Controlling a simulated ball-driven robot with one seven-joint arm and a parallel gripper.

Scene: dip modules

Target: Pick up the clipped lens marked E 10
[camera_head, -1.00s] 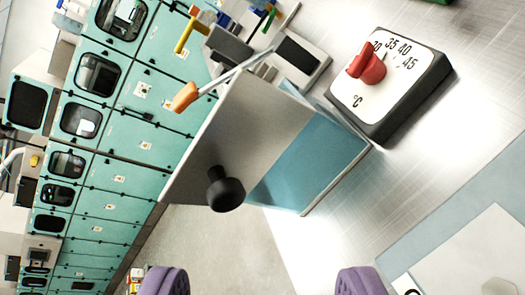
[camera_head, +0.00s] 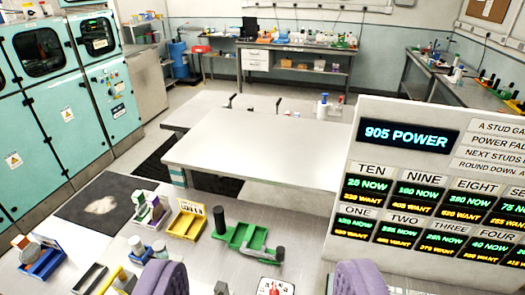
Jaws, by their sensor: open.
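My gripper (camera_head: 262,278) shows as two purple fingertips at the bottom edge, wide apart with nothing held between them. I cannot make out a clipped lens marked E 10; no such mark is legible.
A large panel (camera_head: 345,240) with a 905 POWER display and several readouts stands at right. A dial plate with a red knob (camera_head: 274,288) lies at the bottom. A dark mat (camera_head: 75,205) lies at left.

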